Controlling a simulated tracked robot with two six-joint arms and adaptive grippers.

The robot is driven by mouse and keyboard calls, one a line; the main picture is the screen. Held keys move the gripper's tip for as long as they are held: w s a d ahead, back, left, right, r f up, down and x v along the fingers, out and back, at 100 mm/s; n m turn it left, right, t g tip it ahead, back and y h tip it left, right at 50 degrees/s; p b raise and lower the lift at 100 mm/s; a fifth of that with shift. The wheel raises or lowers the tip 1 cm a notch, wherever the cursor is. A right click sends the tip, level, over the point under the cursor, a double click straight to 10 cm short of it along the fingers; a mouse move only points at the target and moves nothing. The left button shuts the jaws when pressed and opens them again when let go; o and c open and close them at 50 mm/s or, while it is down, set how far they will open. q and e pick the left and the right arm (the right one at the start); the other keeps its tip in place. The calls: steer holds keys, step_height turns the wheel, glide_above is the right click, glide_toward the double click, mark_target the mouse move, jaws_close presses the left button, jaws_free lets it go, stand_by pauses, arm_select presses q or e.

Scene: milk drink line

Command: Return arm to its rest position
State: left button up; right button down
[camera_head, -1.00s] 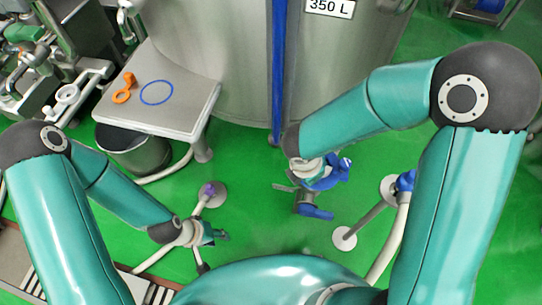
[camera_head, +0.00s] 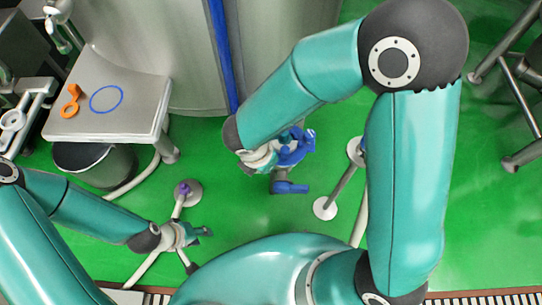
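My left gripper (camera_head: 200,250) hangs low over the green floor at the lower left. Its two dark fingers are spread apart, with nothing seen between them. My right gripper (camera_head: 262,158) points down in front of the big steel tank, near a valve with a blue handle (camera_head: 290,188). My own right arm hides most of that gripper and its fingertips. I cannot tell whether it touches the blue parts (camera_head: 295,148) beside it.
The steel tank (camera_head: 290,60) with a blue vertical strip stands at the back. A steel side table (camera_head: 140,115) at left holds an orange part (camera_head: 71,101) and a blue ring (camera_head: 106,99). A bucket (camera_head: 95,165) stands below. Pipe stands rise from the green floor.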

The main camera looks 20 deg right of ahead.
steer(key=p+v, duration=0.2)
steer(key=v, duration=0.7)
steer(key=s+d+f+m+y+p, duration=0.1)
steer(key=s+f+m+y+p, duration=0.1)
steer(key=m, duration=0.6)
steer(key=s+d+f+m+y+p, duration=0.1)
steer(key=s+f+m+y+p, duration=0.1)
steer(key=f+m+p, duration=0.2)
steer(key=s+d+f+m+y+p, duration=0.1)
steer(key=s+f+m+y+p, duration=0.1)
steer(key=f+m, duration=0.5)
steer(key=m+p, duration=0.1)
steer(key=m, duration=0.5)
steer(key=shift+d+f+g+y, duration=0.15)
steer(key=shift+f+g+y, duration=0.15)
steer(key=shift+f, duration=0.05)
steer(key=shift+w, duration=0.1)
